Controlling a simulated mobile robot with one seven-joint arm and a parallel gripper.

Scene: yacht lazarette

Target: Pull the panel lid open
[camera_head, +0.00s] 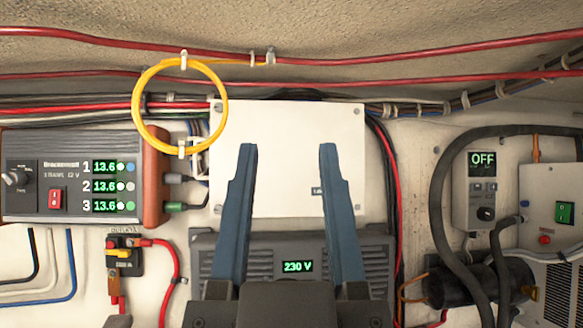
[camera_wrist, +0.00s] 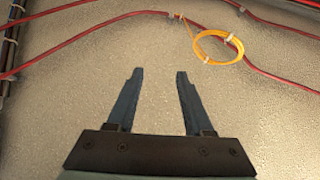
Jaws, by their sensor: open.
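The panel lid (camera_head: 288,130) is a white, roughly square plate on the wall, in the middle of the head view. It looks shut, lying flat, with small screws at its corners and a small dark label partly hidden behind my right finger. My gripper (camera_head: 286,150) is open and empty, its two blue fingers overlapping the lower part of the lid in the head view. I cannot tell how far they are from it. In the wrist view my gripper (camera_wrist: 156,75) points at bare textured wall and red cables; the lid is not in that view.
A yellow cable coil (camera_head: 137,108) overlaps the lid's upper left edge. A three-channel charger (camera_head: 70,205) is at left, a grey 230 V unit (camera_head: 375,250) below the lid. At right are an OFF-display controller (camera_head: 482,190) and a thick black hose (camera_head: 436,200). Red cables (camera_head: 400,50) run above.

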